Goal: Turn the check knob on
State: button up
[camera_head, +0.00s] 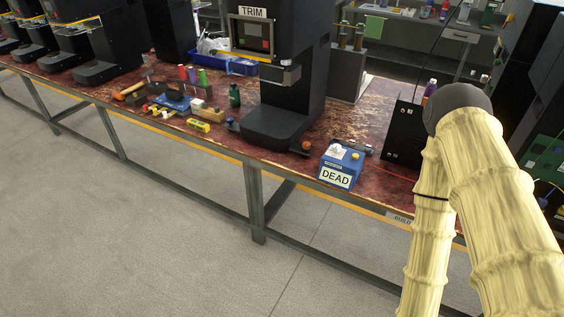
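I cannot make out a knob labelled as the check knob. A blue box (341,168) with a white "DEAD" label sits at the table's front edge. It has a white piece and a small yellow round part (355,156) on top. A small orange round part (307,145) sits at the base of the black machine marked "TRIM" (290,60). A black upright panel (405,133) with small light fittings stands to the right, partly hidden by my arm. My arm, in a pale yellow sleeve, fills the right side. My gripper is not in view.
The long brown worktable (345,115) carries a row of black machines. Loose tools and bottles lie left of the "TRIM" machine, with a blue bin (237,65) behind them. A dark rack with green boards (545,150) stands at far right. The grey floor (130,230) in front is clear.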

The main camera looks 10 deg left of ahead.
aim_at(336, 147)
jog(key=z, duration=0.6)
jog(key=k, duration=0.15)
jog(key=u, duration=1.6)
jog(key=i, duration=0.65)
jog(key=z, duration=0.1)
